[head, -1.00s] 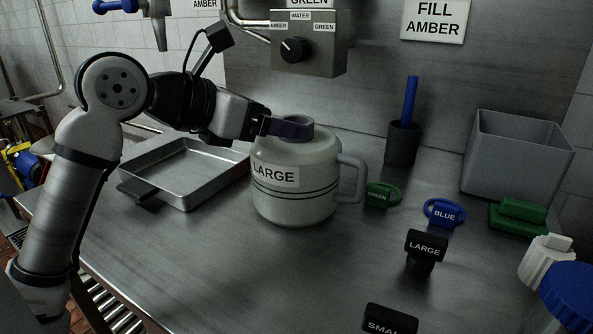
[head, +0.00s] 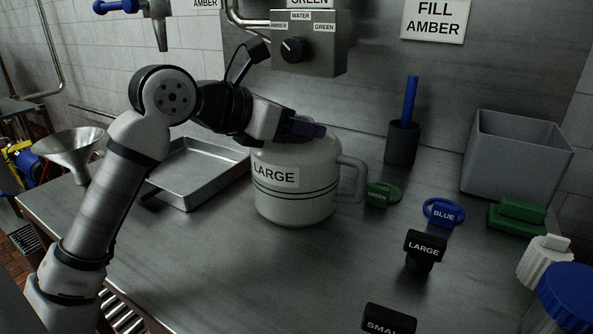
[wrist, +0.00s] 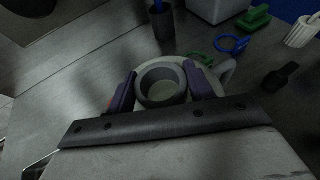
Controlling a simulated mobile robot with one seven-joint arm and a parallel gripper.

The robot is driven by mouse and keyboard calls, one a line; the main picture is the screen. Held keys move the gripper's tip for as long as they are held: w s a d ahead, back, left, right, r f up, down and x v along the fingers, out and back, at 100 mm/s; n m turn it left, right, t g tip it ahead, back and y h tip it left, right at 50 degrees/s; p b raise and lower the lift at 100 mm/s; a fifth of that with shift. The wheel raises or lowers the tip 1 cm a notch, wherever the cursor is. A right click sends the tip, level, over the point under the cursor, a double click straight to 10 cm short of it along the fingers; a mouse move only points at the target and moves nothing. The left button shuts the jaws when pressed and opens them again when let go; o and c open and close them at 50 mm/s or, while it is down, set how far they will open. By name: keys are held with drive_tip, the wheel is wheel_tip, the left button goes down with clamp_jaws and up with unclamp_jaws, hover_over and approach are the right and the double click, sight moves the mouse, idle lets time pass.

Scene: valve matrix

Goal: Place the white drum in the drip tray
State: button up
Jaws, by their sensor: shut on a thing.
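The white drum (head: 300,205) is a rounded pale jug with a LARGE label, two dark bands and a grey side handle. It stands upright on the metal bench. My gripper (head: 308,130) is at its top, with purple fingers on both sides of the round neck, shut on it. The wrist view shows the fingers (wrist: 160,85) flanking the drum's neck ring (wrist: 162,103). The drip tray (head: 205,172) is a shallow metal pan to the left of the drum, partly hidden behind my arm. Its visible inside is empty.
Right of the drum lie a green tag (head: 382,194), a blue tag (head: 444,213) and a black LARGE stopper (head: 425,247). A dark cup (head: 402,145) and grey bin (head: 515,160) stand behind. A funnel (head: 66,150) is at far left; a control box (head: 308,50) hangs above.

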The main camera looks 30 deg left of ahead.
clamp_jaws()
drive_tip(key=shift+r, duration=0.15)
